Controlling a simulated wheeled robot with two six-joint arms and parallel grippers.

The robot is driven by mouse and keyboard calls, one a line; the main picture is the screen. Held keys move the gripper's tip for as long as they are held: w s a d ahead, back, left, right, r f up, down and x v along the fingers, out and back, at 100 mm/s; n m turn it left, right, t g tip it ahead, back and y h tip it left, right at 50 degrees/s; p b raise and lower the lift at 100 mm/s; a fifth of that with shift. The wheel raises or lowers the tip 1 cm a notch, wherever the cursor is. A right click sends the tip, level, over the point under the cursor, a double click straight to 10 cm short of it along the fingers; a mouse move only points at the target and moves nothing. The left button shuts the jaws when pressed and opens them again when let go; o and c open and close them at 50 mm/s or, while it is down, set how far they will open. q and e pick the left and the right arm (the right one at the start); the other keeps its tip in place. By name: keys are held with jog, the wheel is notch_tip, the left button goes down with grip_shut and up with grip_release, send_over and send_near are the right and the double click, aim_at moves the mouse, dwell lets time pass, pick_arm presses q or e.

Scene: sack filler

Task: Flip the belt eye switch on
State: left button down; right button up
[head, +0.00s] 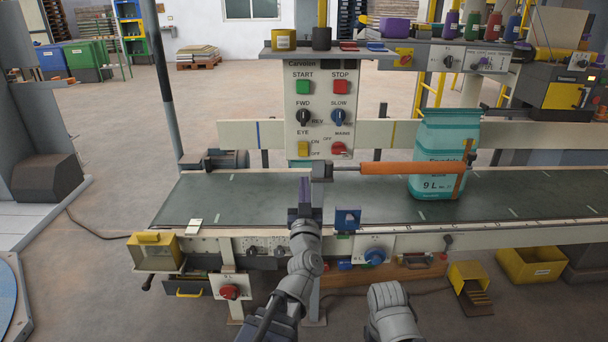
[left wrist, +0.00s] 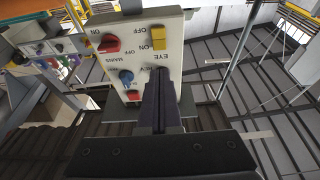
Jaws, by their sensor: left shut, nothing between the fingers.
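The belt eye switch is a yellow rocker (head: 303,148) at the lower left of the white control panel (head: 318,75), under the word EYE. It also shows in the left wrist view (left wrist: 158,38), where the panel appears upside down. I cannot tell which way the rocker is tipped. My left gripper (head: 304,185) is shut and empty, pointing up just below the panel in the head view. In the left wrist view its fingers (left wrist: 157,88) point towards the panel near the EYE label, apart from the yellow rocker.
A red knob (head: 339,149) sits right of the eye switch. Above are dark and blue knobs and green START and red STOP buttons. An orange bar (head: 413,168) crosses before a teal sack (head: 446,150) on the belt (head: 250,195). The belt's left part is mostly clear.

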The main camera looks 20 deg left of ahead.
aim_at(303, 145)
pick_arm(q)
jog(key=p+x, duration=0.3)
jog(key=x, duration=0.9)
jog(key=shift+w, duration=0.2)
